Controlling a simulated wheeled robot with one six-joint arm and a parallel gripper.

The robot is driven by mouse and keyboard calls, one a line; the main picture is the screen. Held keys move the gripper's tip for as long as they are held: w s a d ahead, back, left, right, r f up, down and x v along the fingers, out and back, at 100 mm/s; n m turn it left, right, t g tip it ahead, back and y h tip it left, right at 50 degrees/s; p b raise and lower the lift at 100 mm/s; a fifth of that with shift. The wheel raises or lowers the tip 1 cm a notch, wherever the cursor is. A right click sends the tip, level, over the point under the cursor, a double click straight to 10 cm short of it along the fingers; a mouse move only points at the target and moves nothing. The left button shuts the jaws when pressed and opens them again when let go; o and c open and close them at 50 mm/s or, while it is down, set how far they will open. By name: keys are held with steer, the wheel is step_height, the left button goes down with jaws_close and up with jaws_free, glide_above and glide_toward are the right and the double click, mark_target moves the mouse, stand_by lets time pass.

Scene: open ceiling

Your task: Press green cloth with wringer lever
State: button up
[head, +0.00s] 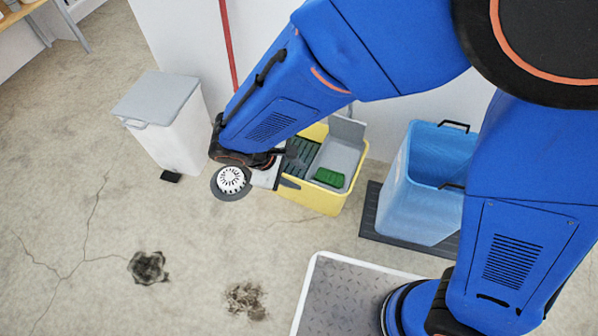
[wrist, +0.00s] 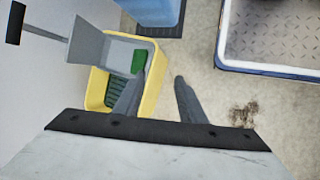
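The yellow wringer bucket (head: 313,199) stands on the floor by the wall, and also shows in the wrist view (wrist: 152,98). The green cloth (head: 328,177) lies in its grey wringer tray (head: 341,158); the wrist view shows the cloth (wrist: 138,61) partly beside my finger. The wringer lever (wrist: 42,31) is a grey rod with a black grip, sticking out from a grey plate (wrist: 90,40); my arm hides its grip in the head view. My gripper (wrist: 160,76) is open and empty, above the bucket's near side, with its fingers apart and off the lever.
A blue bin (head: 415,190) stands on a dark mat (head: 371,222) right of the bucket. A white bin with a grey lid (head: 158,97) is at left.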

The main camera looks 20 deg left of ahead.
steer(key=shift+s+a+r, duration=0.4)
steer(key=shift+s+r, duration=0.2)
steer(key=shift+s, duration=0.2)
steer(key=shift+s+a+r, duration=0.4)
steer(key=shift+s+r, duration=0.2)
steer(key=shift+s, duration=0.15)
